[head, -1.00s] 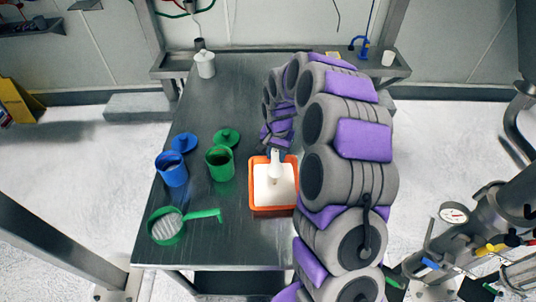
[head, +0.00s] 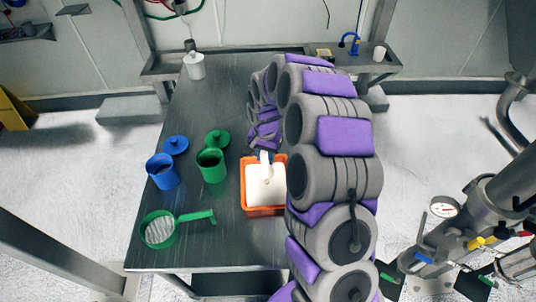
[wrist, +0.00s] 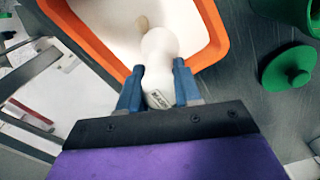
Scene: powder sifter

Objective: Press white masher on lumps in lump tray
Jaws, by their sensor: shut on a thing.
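The white masher (wrist: 160,55) is held by its handle between the blue fingers of my gripper (wrist: 158,85) in the wrist view. It reaches over the orange lump tray (wrist: 216,35), which has a white inside. In the head view the masher (head: 264,168) is small over the tray (head: 262,212), with my gripper (head: 265,155) at the tray's far edge. A small tan lump (wrist: 143,22) shows at the masher's far end in the wrist view. Whether the masher touches the tray floor cannot be told.
A green cup (head: 211,166) and its lid (head: 216,139), a blue cup (head: 162,172) and its lid (head: 175,145), and a green sieve (head: 160,230) stand left of the tray. A white bottle (head: 194,67) is at the table's back. The table middle behind the cups is clear.

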